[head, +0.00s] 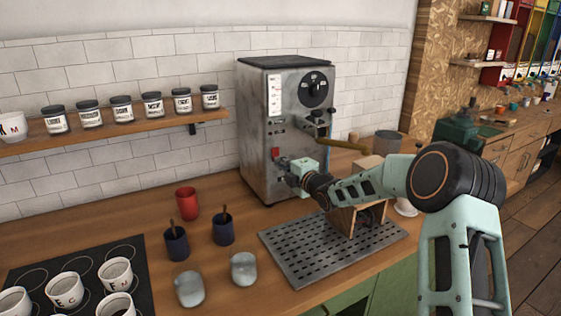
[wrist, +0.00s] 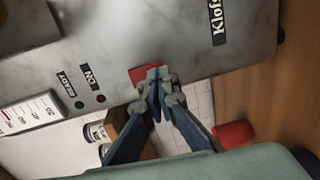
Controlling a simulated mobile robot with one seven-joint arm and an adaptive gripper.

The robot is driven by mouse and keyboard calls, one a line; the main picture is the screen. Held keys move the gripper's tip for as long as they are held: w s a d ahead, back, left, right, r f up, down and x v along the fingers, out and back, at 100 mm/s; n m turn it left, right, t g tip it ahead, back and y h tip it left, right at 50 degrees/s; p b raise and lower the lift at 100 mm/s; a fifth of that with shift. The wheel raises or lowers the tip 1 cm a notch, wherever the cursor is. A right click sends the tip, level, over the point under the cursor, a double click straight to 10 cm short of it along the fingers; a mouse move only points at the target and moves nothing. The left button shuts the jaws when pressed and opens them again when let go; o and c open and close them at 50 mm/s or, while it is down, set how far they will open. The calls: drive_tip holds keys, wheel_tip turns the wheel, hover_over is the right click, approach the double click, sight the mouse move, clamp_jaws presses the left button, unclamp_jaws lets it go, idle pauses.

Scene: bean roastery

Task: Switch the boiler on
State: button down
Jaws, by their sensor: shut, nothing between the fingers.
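The boiler (head: 288,95) is a tall worn-metal machine with a dark top, standing on the wooden counter against the tiled wall. Its red switch (head: 275,153) is low on the front face. The switch also shows in the wrist view (wrist: 140,73), partly covered by the fingertips. My gripper (head: 281,161) is shut and empty, its tips at the switch; I cannot tell whether they touch it. The closed fingers also show in the wrist view (wrist: 157,73). Beside the label ON is a dull red lamp (wrist: 101,98), and beside READY a dark green lamp (wrist: 79,105); neither looks clearly lit.
A perforated drip tray (head: 290,262) lies before the boiler, with a wooden box (head: 343,222) on it beneath my arm. A red cup (head: 187,203), dark cups and grey cups stand to the left. A jar shelf (head: 130,131) hangs on the wall.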

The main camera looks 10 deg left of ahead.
drive_tip(key=shift+w+a+f, duration=0.1)
drive_tip(key=shift+w+f, duration=0.05)
idle(0.3)
drive_tip(key=b, duration=0.4)
drive_tip(key=shift+w+a+t+y+b, duration=0.15)
drive_tip(key=shift+w+t+y+b, duration=0.15)
drive_tip(key=shift+t, duration=0.1)
drive_tip(key=shift+f, duration=0.1)
